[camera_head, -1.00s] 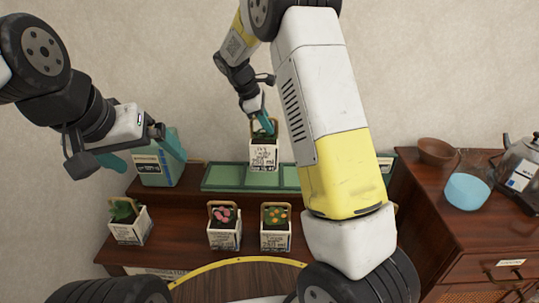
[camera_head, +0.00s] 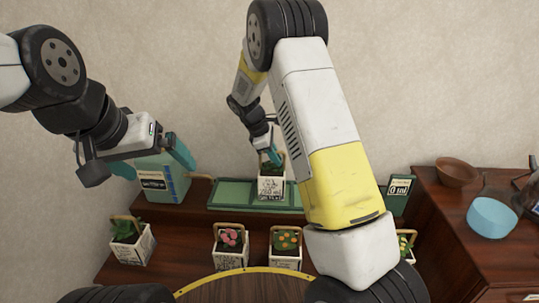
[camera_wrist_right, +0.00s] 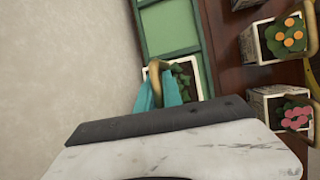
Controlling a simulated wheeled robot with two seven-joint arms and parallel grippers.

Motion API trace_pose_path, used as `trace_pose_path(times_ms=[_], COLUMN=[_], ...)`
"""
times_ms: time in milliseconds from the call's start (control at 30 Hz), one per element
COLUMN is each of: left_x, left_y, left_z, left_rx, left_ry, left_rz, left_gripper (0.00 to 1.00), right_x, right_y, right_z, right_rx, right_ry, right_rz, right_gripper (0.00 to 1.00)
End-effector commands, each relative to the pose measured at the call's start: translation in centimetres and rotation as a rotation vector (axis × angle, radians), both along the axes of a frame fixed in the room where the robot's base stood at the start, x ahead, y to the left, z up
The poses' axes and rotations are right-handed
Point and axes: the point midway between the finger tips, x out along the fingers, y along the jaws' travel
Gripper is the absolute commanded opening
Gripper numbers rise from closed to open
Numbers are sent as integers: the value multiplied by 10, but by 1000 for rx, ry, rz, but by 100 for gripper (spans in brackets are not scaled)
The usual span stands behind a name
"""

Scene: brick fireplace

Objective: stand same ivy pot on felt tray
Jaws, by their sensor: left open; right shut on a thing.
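A white printed pot with green ivy (camera_head: 271,188) hangs from or stands under my right gripper (camera_head: 268,158), which is shut on its wooden handle. The pot is upright at the middle of the green felt tray (camera_head: 232,195) on the upper shelf. I cannot tell whether its base touches the felt. In the right wrist view, the teal fingers (camera_wrist_right: 158,92) are at the handle, with the ivy pot (camera_wrist_right: 186,72) partly hidden below and the felt tray (camera_wrist_right: 168,30) beyond. My left gripper (camera_head: 150,160) is open and empty, in front of a teal container.
On the lower step stand another leafy pot (camera_head: 131,245), a pink-flowered pot (camera_head: 230,246) and an orange-flowered pot (camera_head: 286,248). A teal container (camera_head: 165,187) is left of the tray. A "0 ml" sign (camera_head: 399,188) is right. A cabinet holds a brown bowl (camera_head: 457,171) and blue bowl (camera_head: 491,217).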

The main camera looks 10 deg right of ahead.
Motion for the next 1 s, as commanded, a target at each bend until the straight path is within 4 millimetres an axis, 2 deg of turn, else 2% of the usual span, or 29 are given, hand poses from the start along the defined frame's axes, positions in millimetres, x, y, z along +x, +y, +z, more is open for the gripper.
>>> trace_pose_path(times_ms=[100,433,467,567,867,1000], left_x=[0,0,0,0,0,0], left_y=[0,0,0,0,0,0], left_z=[0,0,0,0,0,0], left_rx=[0,0,0,0,0,0], left_ry=[0,0,0,0,0,0], left_rz=[0,0,0,0,0,0], left_gripper=[100,100,100,100,100,100], right_x=[0,0,0,0,0,0], right_y=[0,0,0,0,0,4], right_z=[-12,-15,-15,-15,-14,-5], right_rx=[-1,0,0,0,0,1], right_ry=[-1,-1,0,0,-1,-2], right_rz=[-1,-1,0,0,0,1], right_gripper=[0,0,14,32,32,32])
